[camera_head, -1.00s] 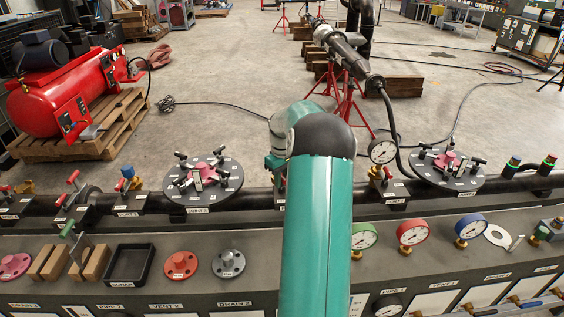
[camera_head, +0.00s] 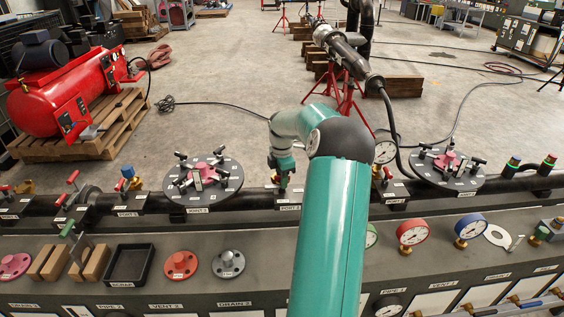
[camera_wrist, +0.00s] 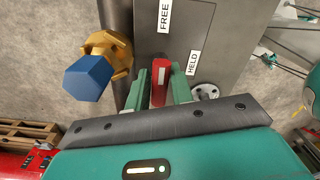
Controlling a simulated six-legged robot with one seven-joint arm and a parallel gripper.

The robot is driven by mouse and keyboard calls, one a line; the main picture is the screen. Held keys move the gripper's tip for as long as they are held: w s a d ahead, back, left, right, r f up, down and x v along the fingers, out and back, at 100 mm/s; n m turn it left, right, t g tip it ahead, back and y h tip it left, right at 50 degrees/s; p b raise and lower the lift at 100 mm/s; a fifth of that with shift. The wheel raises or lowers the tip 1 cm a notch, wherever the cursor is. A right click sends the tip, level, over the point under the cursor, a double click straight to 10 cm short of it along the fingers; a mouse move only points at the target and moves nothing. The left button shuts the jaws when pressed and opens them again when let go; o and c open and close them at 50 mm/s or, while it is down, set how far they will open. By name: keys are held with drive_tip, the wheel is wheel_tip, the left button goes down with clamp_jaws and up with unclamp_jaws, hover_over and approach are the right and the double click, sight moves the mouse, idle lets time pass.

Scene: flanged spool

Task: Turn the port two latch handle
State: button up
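The port two latch handle (camera_wrist: 161,84) is a small red lever in the wrist view, on a dark grey plate (camera_wrist: 182,30) with FREE and HELD labels. It stands between the two green fingers of my gripper (camera_wrist: 162,88). The fingers are apart on either side of it, and I see no clear grip on it. In the head view my gripper (camera_head: 283,178) points down just above the PORT 2 label (camera_head: 290,207) on the black pipe. There the handle is mostly hidden by my gripper.
A blue hexagonal cap (camera_wrist: 87,78) on a brass fitting (camera_wrist: 110,50) stands close left of my gripper in the wrist view. In the head view, round flanged plates (camera_head: 203,182) (camera_head: 448,168) sit left and right. Gauges (camera_head: 412,233) line the front bench.

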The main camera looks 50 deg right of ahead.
drive_tip(key=shift+n, duration=0.3)
drive_tip(key=m, duration=0.3)
wheel_tip(320, 180, up, 6)
drive_tip(key=shift+r, duration=0.5)
